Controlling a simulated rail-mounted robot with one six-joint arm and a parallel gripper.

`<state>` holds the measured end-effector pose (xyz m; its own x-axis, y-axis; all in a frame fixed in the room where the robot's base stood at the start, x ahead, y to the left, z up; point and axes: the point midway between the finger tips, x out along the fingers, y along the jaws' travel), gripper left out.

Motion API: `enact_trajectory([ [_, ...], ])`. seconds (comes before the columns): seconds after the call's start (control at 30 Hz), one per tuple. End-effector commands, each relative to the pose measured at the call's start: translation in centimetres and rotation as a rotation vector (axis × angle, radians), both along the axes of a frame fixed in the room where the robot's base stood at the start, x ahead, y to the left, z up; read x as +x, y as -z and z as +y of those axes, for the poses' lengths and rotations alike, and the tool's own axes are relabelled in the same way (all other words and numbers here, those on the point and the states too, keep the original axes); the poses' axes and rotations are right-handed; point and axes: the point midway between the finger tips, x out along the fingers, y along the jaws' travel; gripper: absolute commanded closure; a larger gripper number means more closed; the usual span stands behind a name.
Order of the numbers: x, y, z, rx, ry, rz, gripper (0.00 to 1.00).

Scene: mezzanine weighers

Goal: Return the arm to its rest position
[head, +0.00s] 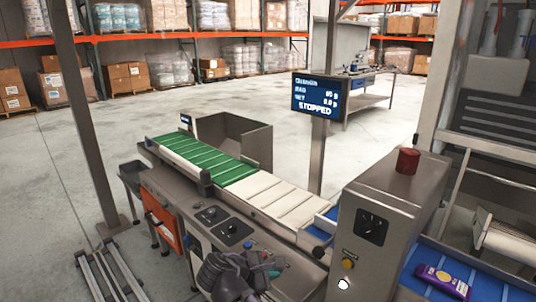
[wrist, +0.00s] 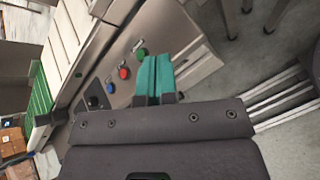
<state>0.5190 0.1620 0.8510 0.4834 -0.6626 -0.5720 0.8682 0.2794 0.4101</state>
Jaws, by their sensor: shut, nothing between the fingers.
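My gripper (wrist: 153,76) shows in the wrist view as two teal fingers pressed together, with nothing between them. It hangs over the front of the steel machine, beside a panel with a red button (wrist: 124,72) and a blue button (wrist: 110,87). In the head view my dark grey arm end is at the bottom centre, in front of the machine's lower control panel. The fingertips cannot be made out there.
A conveyor with green slats (head: 233,170) and cream slats (head: 283,200) runs across the middle. A steel cabinet (head: 378,240) with a red beacon (head: 407,161) stands right of my arm. A purple pack (head: 443,280) lies on the blue belt. A screen (head: 319,96) reads STOPPED.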

Motion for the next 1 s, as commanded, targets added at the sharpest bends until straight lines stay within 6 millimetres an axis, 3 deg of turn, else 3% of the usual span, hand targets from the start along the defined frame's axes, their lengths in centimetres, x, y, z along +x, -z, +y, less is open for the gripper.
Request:
enact_trajectory([
  [0.1,-2.1,3.3,-1.6,0.373,0.327,-0.088,1.00],
  [0.3,-5.1,6.9,-6.6,0.862,1.067,-0.167,1.00],
  [0.47,-6.1,7.4,-11.0,1.033,1.416,-0.166,1.00],
  [0.6,-6.1,7.2,-17.1,1.056,1.559,-0.234,1.00],
  [0.63,-6.1,4.3,-16.4,1.055,1.545,-0.225,1.00],
  [0.7,-6.1,1.5,-16.3,1.054,1.540,-0.223,1.00],
  [0.9,-6.1,-5.3,-16.2,1.052,1.536,-0.223,1.00],
  [1.0,-6.1,-7.6,-16.2,1.051,1.535,-0.223,1.00],
])
